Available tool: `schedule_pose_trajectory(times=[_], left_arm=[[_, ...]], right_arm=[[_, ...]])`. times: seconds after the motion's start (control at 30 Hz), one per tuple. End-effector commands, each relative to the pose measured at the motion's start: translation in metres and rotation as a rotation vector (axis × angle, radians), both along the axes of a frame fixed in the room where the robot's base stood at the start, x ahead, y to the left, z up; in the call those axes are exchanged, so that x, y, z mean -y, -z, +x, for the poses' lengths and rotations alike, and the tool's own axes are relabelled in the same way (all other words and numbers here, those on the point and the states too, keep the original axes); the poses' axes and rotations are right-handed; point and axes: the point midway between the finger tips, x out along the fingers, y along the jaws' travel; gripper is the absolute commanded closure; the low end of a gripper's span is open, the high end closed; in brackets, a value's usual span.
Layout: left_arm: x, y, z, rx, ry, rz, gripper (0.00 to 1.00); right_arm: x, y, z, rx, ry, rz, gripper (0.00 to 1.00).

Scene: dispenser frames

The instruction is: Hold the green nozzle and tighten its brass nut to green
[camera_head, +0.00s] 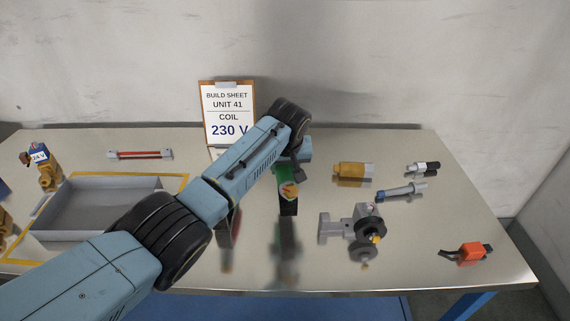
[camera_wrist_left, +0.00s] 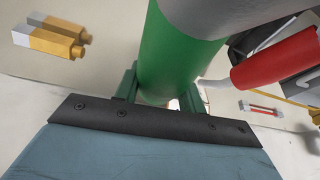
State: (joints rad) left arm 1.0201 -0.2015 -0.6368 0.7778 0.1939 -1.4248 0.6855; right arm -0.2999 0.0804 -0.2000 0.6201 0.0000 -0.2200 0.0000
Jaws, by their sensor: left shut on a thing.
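The green nozzle (camera_head: 281,173) stands near the middle of the table, partly hidden by my left arm. My left gripper (camera_head: 292,168) is shut on it. In the left wrist view the green body (camera_wrist_left: 180,52) fills the space between the fingers (camera_wrist_left: 160,88), with a grey part (camera_wrist_left: 235,12) adjoining it. In the head view a small orange-yellow patch (camera_head: 289,189) shows on the green piece, above a black lower part (camera_head: 288,208). I cannot tell whether the patch is the brass nut. My right gripper is not in view.
A red piece (camera_wrist_left: 280,60) is close beside the nozzle in the wrist view. A grey tray (camera_head: 95,232) is left; a build sheet (camera_head: 228,95) stands behind.

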Motion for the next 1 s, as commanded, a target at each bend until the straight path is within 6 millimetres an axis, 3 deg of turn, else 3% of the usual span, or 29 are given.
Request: schedule_pose_trajectory(times=[1.0], left_arm=[[0.001,0.038,0.001,0.003,0.000,-0.001,1.00]], right_arm=[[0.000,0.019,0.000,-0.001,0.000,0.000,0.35]])
